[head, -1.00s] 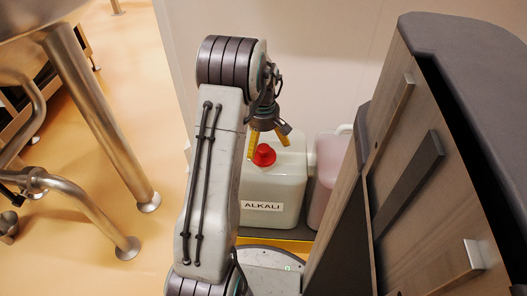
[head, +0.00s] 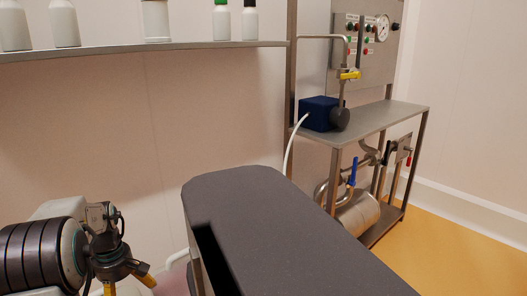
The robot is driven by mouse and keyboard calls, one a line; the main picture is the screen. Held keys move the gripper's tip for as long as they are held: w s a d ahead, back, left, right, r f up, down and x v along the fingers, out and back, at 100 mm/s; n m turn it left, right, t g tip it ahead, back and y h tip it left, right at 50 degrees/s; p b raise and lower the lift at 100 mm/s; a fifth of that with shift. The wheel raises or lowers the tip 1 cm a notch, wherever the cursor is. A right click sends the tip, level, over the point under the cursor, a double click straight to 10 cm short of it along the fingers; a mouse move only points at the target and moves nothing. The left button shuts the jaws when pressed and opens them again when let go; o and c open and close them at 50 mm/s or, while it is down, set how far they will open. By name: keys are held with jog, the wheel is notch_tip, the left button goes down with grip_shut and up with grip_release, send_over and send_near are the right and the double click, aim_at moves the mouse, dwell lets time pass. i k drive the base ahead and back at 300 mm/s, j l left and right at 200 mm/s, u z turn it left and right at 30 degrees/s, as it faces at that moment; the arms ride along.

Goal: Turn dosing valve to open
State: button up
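A valve with a yellow handle (head: 349,75) sits on a thin metal pipe above a blue pump box (head: 318,113) on the steel stand. A blue valve handle (head: 352,171) stands upright on the piping below the shelf. A small red handle (head: 409,158) is farther right. No label that I can read tells which is the dosing valve. My gripper (head: 129,283) is at the lower left, far from all of them. Its yellow-tipped fingers are apart, with nothing seen between them; the tips are partly cut off by the frame edge.
A dark-topped cabinet (head: 270,220) stands between my gripper and the steel stand (head: 388,118). A wall shelf (head: 150,50) with several bottles is at upper left. A control panel with a gauge (head: 383,28) is behind the stand. Yellow floor (head: 440,250) is free at right.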

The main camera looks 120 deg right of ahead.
aim_at(355, 75)
jog(key=z, duration=4.65)
